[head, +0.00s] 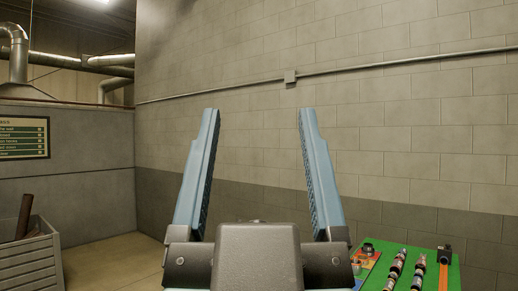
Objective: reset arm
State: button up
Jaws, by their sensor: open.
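My gripper (256,150) stands upright in the middle of the head view. Its two blue-grey fingers are spread wide apart. Nothing is between them, and only the block wall shows through the gap. The dark grey gripper body fills the bottom centre and hides what lies behind it.
A green-topped surface (424,222) at the lower right holds several small objects, including an orange strip-like item (443,270). A grey slatted crate (32,262) stands at the lower left below a sign (22,137). A cinderblock wall (400,120) closes the back. Some floor (115,262) shows bare.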

jog(key=shift+s+r, duration=0.1)
notch_tip(320, 180, down, 6)
jog(key=b, duration=0.6)
jog(key=shift+f, duration=0.25)
dwell(0.4)
